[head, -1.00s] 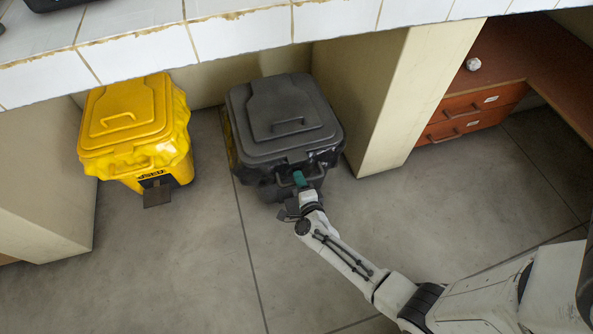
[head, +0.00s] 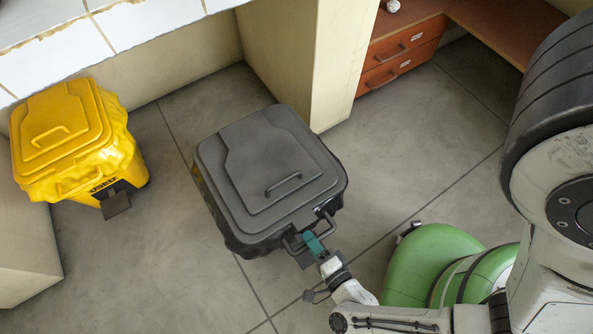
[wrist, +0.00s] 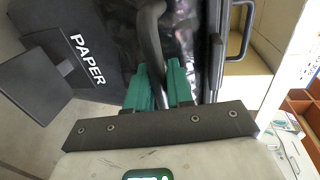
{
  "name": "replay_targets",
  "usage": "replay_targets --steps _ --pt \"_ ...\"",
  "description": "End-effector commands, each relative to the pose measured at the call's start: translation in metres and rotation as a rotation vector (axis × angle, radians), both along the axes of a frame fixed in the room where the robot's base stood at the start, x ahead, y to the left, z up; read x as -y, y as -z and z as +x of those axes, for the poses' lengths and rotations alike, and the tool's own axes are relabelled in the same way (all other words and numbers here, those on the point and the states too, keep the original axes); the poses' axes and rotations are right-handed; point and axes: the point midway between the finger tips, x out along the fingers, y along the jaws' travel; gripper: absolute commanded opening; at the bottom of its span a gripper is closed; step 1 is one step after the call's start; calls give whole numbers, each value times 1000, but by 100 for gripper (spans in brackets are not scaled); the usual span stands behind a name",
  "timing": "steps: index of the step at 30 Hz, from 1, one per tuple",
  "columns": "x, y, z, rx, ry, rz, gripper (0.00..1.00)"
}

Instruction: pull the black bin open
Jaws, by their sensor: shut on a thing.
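The black bin (head: 262,150) stands upright on the floor in front of the counter in the head view, its lid lying closed on top. A loop handle sits on the lid, and a front handle (wrist: 150,32) sticks out at the near side. My gripper (head: 313,243) is at the bin's near right side, its teal fingers shut on the front handle. In the wrist view my gripper (wrist: 160,88) has a finger on either side of the dark handle bar. The bin's front (wrist: 105,55) shows the word PAPER there. The fingers hide part of the handle.
A yellow bin (head: 72,140) with a dark pedal stands to the left. A tiled counter (head: 130,30) runs along the top left, with a beige panel (head: 290,60) behind the black bin. Orange drawers (head: 400,55) are at the top right.

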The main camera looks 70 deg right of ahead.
Motion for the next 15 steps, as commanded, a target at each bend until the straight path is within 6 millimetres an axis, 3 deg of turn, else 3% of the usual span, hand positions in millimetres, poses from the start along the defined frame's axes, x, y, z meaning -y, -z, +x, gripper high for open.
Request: replay_targets --steps 6,15 --pt "-21 2 -30 -2 -2 3 0" --pt "-28 0 -40 0 -2 0 0"
